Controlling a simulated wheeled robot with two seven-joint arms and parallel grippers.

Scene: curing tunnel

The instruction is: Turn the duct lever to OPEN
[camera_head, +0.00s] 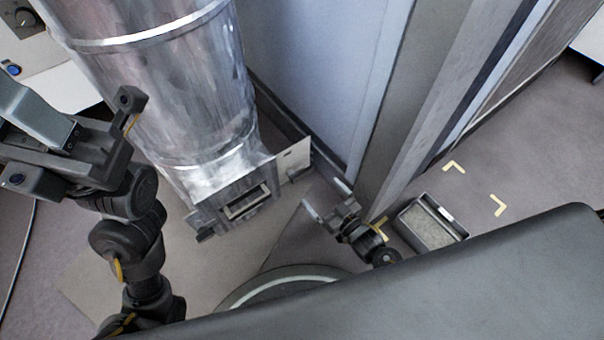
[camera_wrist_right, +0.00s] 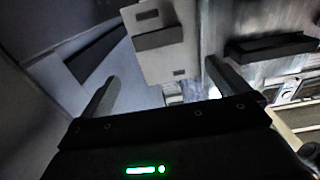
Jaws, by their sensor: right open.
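The silver duct (camera_head: 190,90) stands upright left of centre in the head view. Its lower end has a box with a framed opening (camera_head: 246,203). A pale plate (camera_head: 293,160) sticks out from the box's right side. In the right wrist view the plate (camera_wrist_right: 160,66) carries a dark block (camera_wrist_right: 158,38), which may be the lever; I cannot read any label. My right gripper (camera_head: 326,199) is open and empty, just below and right of the plate, apart from it. Its fingers (camera_wrist_right: 163,88) also show in the wrist view. My left gripper (camera_head: 72,142) is at the left, its jaws unclear.
A tall grey post and panels (camera_head: 400,110) rise close to the right of my right gripper. A grey-filled tray (camera_head: 404,208) stands on the floor at the right, near yellow corner marks (camera_head: 453,167). A white unit with a dial (camera_head: 48,66) is at the upper left.

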